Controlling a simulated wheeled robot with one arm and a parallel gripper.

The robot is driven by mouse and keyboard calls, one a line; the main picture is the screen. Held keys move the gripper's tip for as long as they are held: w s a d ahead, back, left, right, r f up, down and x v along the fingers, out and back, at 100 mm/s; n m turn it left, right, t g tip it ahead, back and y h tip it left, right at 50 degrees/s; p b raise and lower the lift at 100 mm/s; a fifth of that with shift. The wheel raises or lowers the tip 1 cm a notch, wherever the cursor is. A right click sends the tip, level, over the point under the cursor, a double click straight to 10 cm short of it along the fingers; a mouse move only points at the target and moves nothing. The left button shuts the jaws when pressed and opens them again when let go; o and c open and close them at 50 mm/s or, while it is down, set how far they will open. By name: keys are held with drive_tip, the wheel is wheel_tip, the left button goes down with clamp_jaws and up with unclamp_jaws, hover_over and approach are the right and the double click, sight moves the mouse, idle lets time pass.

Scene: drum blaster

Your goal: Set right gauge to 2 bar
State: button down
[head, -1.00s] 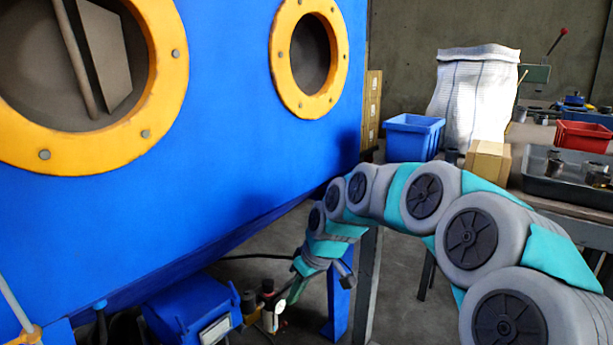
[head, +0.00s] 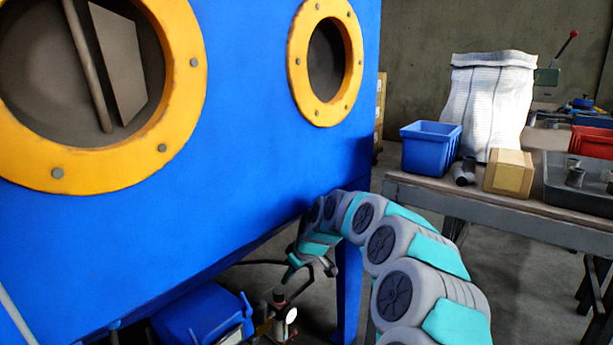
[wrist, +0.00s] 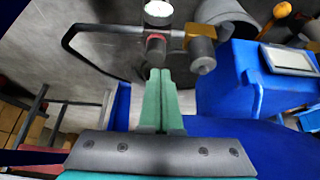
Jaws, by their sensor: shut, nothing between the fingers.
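A small gauge with a white dial (head: 291,315) sits low beneath the blue cabinet in the head view. In the wrist view the dial (wrist: 158,9) is at the top edge, partly cut off, and its reading is too small to tell. Below it is a dark round knob with a red ring (wrist: 156,44). A brass fitting (wrist: 199,31) and a second dark cylinder (wrist: 202,57) are to the right. My gripper (wrist: 160,74) is shut and empty, its green fingers pointing at the dark knob; I cannot tell if they touch. In the head view my gripper (head: 287,278) is just above the gauge assembly.
The blue cabinet (head: 250,130) with yellow-ringed portholes overhangs the gauge area. A blue box (wrist: 262,80) stands close right of my fingers in the wrist view. A black hose (wrist: 75,50) curves left. A workbench (head: 480,208) with bins stands at the right.

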sight(285, 298)
drive_tip(key=f, duration=0.1)
drive_tip(key=f+b, duration=0.1)
drive_tip(key=f, duration=0.1)
drive_tip(key=a+f, duration=0.1)
drive_tip(key=f, duration=0.1)
drive_tip(key=shift+s+f, duration=0.1)
drive_tip(key=shift+f, duration=0.1)
drive_tip(key=shift+d+f+b, duration=0.1)
drive_tip(key=shift+f+b, duration=0.35)
drive_tip(key=shift+f, duration=0.2)
drive_tip(key=shift+w+r, duration=0.1)
drive_tip(key=shift+w, duration=0.25)
drive_tip(key=shift+w+d+b, duration=0.55)
drive_tip(key=shift+w+b, duration=0.15)
drive_tip(key=shift+b, duration=0.4)
drive_tip(key=shift+s+d, duration=0.2)
drive_tip(key=shift+d, duration=0.2)
wheel_tip(285, 298, up, 6)
drive_tip(key=shift+p, duration=0.6)
